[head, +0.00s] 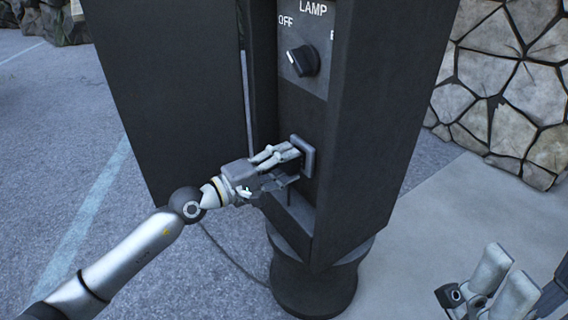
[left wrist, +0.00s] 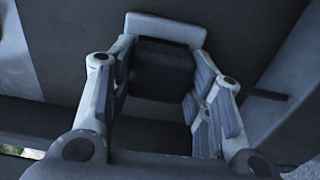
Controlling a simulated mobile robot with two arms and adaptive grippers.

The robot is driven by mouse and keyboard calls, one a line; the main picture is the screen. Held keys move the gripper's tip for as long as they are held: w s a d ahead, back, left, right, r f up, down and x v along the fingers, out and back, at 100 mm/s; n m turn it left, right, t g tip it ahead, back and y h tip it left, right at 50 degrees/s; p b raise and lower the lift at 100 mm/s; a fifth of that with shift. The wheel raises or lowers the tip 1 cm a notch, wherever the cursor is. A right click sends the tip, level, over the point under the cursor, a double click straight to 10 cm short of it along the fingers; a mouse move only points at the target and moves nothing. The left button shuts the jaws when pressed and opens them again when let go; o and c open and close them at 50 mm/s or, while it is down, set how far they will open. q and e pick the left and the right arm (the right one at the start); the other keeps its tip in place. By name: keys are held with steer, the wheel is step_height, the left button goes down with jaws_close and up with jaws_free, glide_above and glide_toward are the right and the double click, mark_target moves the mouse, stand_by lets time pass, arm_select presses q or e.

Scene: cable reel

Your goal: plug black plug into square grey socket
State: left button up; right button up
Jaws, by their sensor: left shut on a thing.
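The square grey socket (head: 307,157) is on the front of the dark post, below the lamp switch. In the left wrist view its light grey plate (left wrist: 165,28) shows just beyond the black plug (left wrist: 162,70). My left gripper (head: 292,158) is shut on the plug, with a finger on each side of it, right in front of the socket. The plug's far end meets the plate in the wrist view; how deep it sits is hidden. My right gripper (head: 503,280) is at the lower right, apart from the post, its fingers spread and empty.
The dark post (head: 375,130) carries a LAMP switch knob (head: 304,60) above the socket. A dark panel (head: 170,90) stands to its left. A thin cable (head: 232,262) runs over the ground to the post's round base (head: 313,285). A stone wall (head: 510,90) is at the right.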

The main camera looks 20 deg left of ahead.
arm_select(q)
steer(key=shift+w+d, duration=0.3)
steer(key=shift+w, duration=0.1)
steer(key=o, duration=1)
steer(key=shift+o, duration=0.2)
steer(key=v, duration=1.2)
